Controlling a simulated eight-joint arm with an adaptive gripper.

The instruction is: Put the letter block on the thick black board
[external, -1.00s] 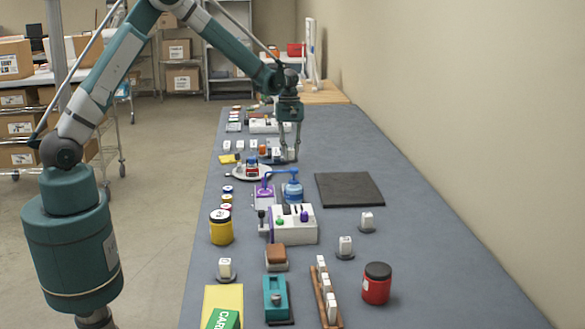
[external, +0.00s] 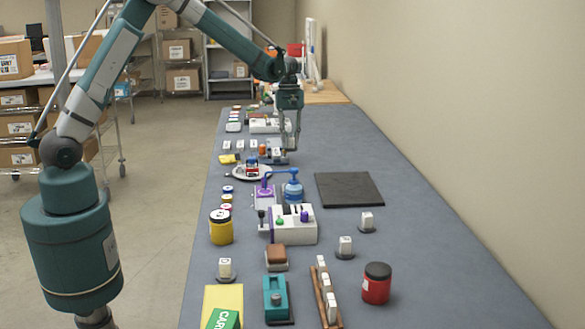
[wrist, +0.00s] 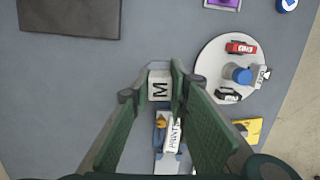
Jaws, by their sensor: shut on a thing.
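A white letter block marked M (wrist: 159,88) is between the fingertips of my gripper (wrist: 158,93) in the wrist view. My gripper is shut on it, and the green finger pads flank it. In the external view my gripper (external: 288,148) hangs above the far part of the table, left of and beyond the board; the block is too small there to make out. The thick black board (external: 349,189) lies flat and bare on the table's right side. Part of it also shows at the top left of the wrist view (wrist: 70,16).
A round white tray (external: 237,174) holding small things stands near my gripper. A blue pump bottle (external: 292,187) and a white machine (external: 291,226) stand left of the board. Small white blocks on dark bases (external: 366,220) stand in front of it.

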